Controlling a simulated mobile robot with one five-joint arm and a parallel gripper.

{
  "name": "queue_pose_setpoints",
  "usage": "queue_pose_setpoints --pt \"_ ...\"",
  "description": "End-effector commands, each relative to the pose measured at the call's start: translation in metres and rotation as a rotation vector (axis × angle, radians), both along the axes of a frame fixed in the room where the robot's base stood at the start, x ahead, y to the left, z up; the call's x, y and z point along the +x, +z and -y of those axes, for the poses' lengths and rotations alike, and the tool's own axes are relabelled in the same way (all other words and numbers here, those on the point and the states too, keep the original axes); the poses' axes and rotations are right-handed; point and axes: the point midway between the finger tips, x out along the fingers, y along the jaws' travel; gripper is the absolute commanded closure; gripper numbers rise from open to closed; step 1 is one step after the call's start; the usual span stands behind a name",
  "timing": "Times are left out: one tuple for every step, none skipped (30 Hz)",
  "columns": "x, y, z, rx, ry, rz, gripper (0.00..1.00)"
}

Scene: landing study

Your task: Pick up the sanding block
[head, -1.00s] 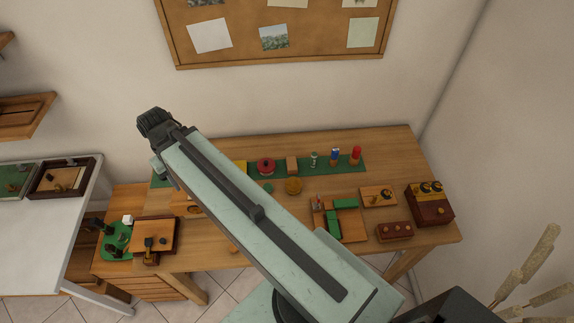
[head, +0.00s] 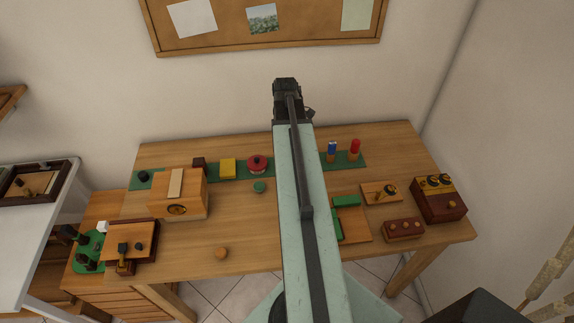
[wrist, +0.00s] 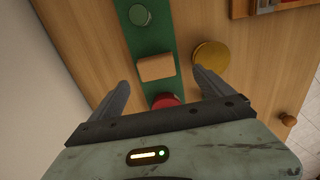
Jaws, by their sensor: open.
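A tan rectangular block (wrist: 156,68), which looks like the sanding block, lies on the green strip (wrist: 152,38) in the wrist view. My gripper (wrist: 162,82) is open and empty, with one finger low to each side of the block. The block appears beyond and between the fingertips, apart from them. In the head view my gripper (head: 287,86) is raised over the back of the table, and my arm hides the block there.
A red round thing (head: 258,164) and a yellow block (head: 228,168) stand left of my arm on the strip. A yellow disc (wrist: 210,55) lies right of the tan block. A green cylinder (wrist: 139,14) stands beyond it. Blue (head: 332,151) and red (head: 355,148) cylinders stand farther right.

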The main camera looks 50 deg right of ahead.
Motion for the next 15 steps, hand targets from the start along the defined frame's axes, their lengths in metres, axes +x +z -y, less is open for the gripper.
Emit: queue_pose_setpoints --pt "0.000 -0.010 0.000 0.000 0.000 0.000 0.09" --pt "0.000 -0.014 0.000 0.000 0.000 0.000 0.09" --pt "0.000 -0.020 0.000 0.000 -0.001 0.000 0.09" --pt "0.001 -0.023 0.000 0.000 -0.001 0.000 0.09" --pt "0.001 -0.026 0.000 0.000 -0.001 0.000 0.09" --pt "0.001 -0.026 0.000 0.000 -0.001 0.000 0.09" --pt "0.001 -0.026 0.000 0.000 -0.001 0.000 0.09" --pt "0.001 -0.025 0.000 0.000 -0.002 0.000 0.09" --pt "0.001 -0.024 0.000 0.000 -0.002 0.000 0.09" --pt "0.001 -0.026 0.001 0.000 -0.002 0.000 0.09" --pt "0.001 -0.029 0.001 0.000 -0.002 0.000 0.09" --pt "0.002 -0.033 0.001 0.000 -0.002 0.000 0.09" --pt "0.002 -0.038 0.002 0.000 -0.002 0.000 0.09" --pt "0.003 -0.043 0.002 0.000 -0.002 0.000 0.09" --pt "0.004 -0.050 0.003 0.000 -0.002 0.000 0.09"
